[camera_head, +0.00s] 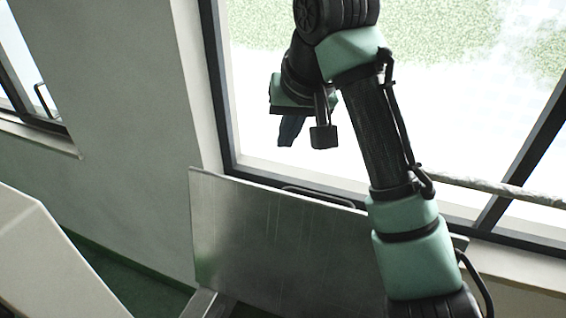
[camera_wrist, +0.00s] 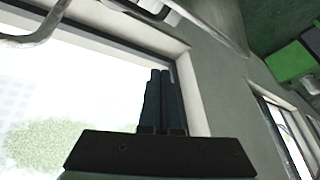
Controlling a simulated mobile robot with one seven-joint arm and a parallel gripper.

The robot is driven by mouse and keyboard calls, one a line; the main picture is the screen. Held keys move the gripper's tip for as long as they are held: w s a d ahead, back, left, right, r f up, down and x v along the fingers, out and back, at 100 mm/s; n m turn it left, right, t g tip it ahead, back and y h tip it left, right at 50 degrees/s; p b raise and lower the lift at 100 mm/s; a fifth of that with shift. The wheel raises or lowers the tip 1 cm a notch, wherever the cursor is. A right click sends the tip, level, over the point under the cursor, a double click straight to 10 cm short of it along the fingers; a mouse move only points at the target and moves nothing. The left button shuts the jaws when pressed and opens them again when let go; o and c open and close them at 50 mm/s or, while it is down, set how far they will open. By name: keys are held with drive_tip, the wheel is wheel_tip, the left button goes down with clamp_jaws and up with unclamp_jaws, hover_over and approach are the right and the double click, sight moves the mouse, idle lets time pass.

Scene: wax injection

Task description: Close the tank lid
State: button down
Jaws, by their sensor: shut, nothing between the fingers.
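The tank lid (camera_head: 265,240) is a large grey metal plate standing raised, nearly upright, in front of the window in the head view. A dark bar handle (camera_head: 318,196) shows at its top edge. My arm hides part of the lid's right side. A sliver of the tank's rim (camera_head: 198,304) shows below the lid at the bottom edge. My gripper (camera_head: 288,140) is above the lid's top edge in the picture, apparently apart from it, with fingers pointing down. In the wrist view my gripper (camera_wrist: 160,72) has its dark fingers together and nothing between them.
A large window (camera_head: 460,60) stands behind the lid, with a pale sill at right. A light-coloured box-like surface (camera_head: 50,265) is at lower left. In the wrist view, a curved metal tube (camera_wrist: 38,38) is at upper left and a green object (camera_wrist: 290,62) at upper right.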

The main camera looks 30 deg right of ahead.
wheel_tip(320, 180, down, 8)
drive_tip(key=p, duration=0.4)
drive_tip(key=shift+s+a, duration=0.15)
drive_tip(key=shift+a, duration=0.05)
idle(0.4)
drive_tip(key=shift+a+f+b, duration=0.1)
drive_tip(key=shift+b, duration=0.2)
